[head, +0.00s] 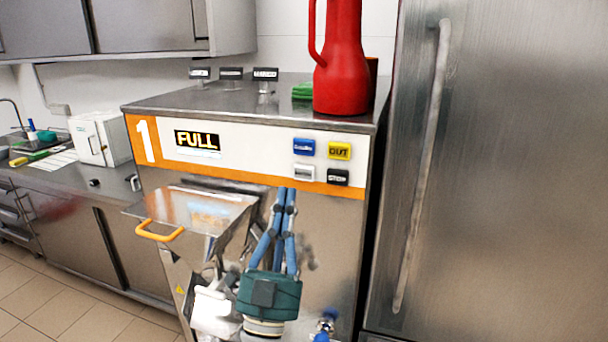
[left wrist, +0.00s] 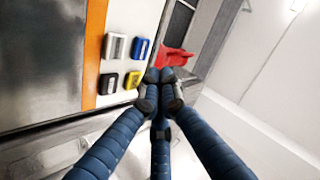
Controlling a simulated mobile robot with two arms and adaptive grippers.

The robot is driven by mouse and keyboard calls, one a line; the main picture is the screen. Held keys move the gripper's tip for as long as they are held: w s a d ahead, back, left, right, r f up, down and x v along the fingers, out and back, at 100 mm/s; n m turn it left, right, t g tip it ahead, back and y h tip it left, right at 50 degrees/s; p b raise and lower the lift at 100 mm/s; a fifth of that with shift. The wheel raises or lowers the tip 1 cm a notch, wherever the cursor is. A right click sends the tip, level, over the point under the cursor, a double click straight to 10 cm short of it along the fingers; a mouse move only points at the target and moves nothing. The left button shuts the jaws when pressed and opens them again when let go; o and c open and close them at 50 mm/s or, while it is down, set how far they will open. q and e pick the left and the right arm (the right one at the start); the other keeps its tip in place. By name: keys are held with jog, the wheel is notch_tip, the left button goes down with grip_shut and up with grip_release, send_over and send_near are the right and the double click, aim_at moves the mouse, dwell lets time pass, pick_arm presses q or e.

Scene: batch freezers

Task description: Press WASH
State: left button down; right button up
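The batch freezer's white panel holds a blue button (head: 304,148), a yellow button marked OUT (head: 340,151), a pale grey button (head: 303,173) and a black button that seems to read STOP (head: 338,177). The blue and grey labels are too small to read, so I cannot tell which is WASH. My left gripper (head: 287,192) has its fingers together, pointing up, just below and left of the grey button in the picture. In the left wrist view the fingertips (left wrist: 160,82) meet with nothing between them, beside the blue (left wrist: 139,49) and yellow (left wrist: 132,79) buttons.
A FULL display (head: 197,140) is left on the panel. The metal hopper lid (head: 195,207) with an orange handle juts out left of my gripper. A red jug (head: 341,65) stands on top of the freezer. A steel fridge (head: 500,180) closes off the right.

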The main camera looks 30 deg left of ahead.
aim_at(304, 173)
pick_arm(q)
jog(key=w+a, duration=0.1)
jog(key=w, duration=0.5)
jog(key=shift+w+a, duration=0.25)
jog(key=shift+a, duration=0.05)
dwell(0.7)
dwell(0.5)
jog(key=shift+w+a, duration=0.1)
jog(key=shift+w, duration=0.2)
jog(key=shift+w+a, duration=0.1)
jog(key=shift+w, duration=0.35)
dwell(0.6)
jog(key=shift+s, duration=0.2)
jog(key=shift+s+d, duration=0.2)
jog(key=shift+s, duration=0.5)
